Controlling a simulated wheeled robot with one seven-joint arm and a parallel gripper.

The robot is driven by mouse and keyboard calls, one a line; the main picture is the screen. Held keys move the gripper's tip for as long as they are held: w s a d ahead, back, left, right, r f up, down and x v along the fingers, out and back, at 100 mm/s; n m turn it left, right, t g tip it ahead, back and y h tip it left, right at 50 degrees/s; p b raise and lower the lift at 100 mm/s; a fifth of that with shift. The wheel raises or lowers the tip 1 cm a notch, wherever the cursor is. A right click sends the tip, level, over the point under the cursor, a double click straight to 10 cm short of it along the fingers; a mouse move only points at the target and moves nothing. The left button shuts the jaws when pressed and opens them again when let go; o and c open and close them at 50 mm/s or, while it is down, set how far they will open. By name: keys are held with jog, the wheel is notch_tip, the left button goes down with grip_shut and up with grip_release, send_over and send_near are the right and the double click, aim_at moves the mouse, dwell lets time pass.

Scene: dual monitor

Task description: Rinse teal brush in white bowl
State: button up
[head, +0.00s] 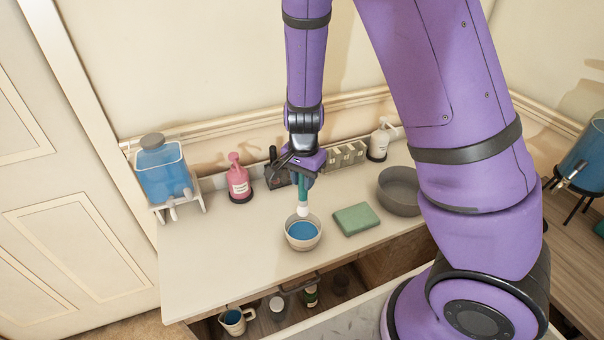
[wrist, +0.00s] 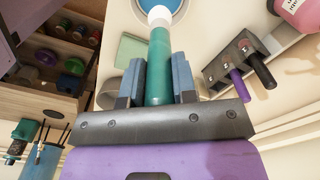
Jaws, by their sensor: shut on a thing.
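The teal brush (head: 302,193) hangs head-down from my gripper (head: 301,172), with its white tip just above the white bowl. The white bowl (head: 289,243) stands on the counter and holds blue liquid (head: 303,230). In the wrist view, my gripper (wrist: 159,85) is shut on the teal brush (wrist: 159,62), one finger on each side of the handle. The brush's white tip overlaps the edge of the blue liquid (wrist: 170,5) there. I cannot tell whether the tip touches the bowl.
A green folded cloth (head: 356,219) and a grey bowl (head: 399,190) lie to the right of the white bowl. A pink bottle (head: 238,182) and a blue dispenser (head: 163,175) stand at the back left. A brush holder (wrist: 236,60) is behind. The front left counter (head: 215,265) is clear.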

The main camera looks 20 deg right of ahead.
aim_at(299, 212)
jog(key=shift+f, duration=5.15)
jog(key=shift+w, duration=0.15)
jog(key=shift+s+a, duration=0.6)
jog(key=shift+a, duration=0.15)
jog(key=d, duration=0.3)
jog(key=shift+d, duration=0.15)
jog(key=shift+w, duration=0.1)
